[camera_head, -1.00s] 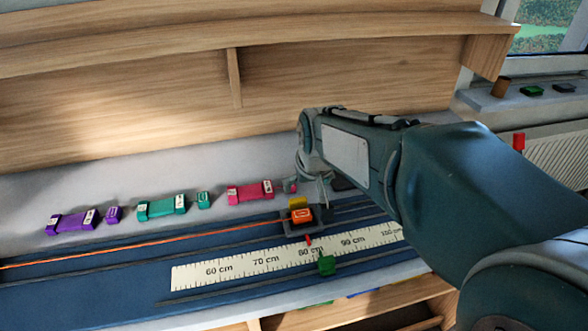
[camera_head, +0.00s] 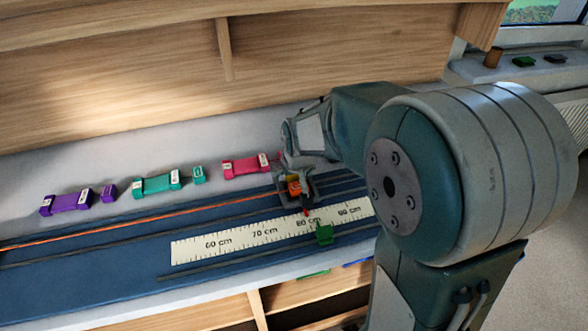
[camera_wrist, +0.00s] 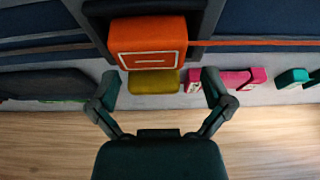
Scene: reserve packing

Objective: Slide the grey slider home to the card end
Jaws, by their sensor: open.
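The grey slider (camera_head: 311,187) sits on the blue track (camera_head: 130,255), with an orange block (camera_head: 294,188) on top. Its red pointer (camera_head: 306,211) stands near the 80 cm mark of the white scale (camera_head: 240,240). In the wrist view, the slider's dark grey frame (camera_wrist: 208,18) surrounds the orange block (camera_wrist: 148,40), with a yellow tab (camera_wrist: 153,81) at its near edge. My gripper (camera_wrist: 161,82) is open, its fingers on either side of the yellow tab, with gaps visible. In the head view, my gripper (camera_head: 292,174) is at the slider, partly hiding it.
An orange line (camera_head: 150,220) runs left from the slider. Purple (camera_head: 70,203), teal (camera_head: 157,184) and pink (camera_head: 245,166) pieces lie behind the track. My arm hides the track's right end. A wooden panel (camera_head: 120,90) stands behind.

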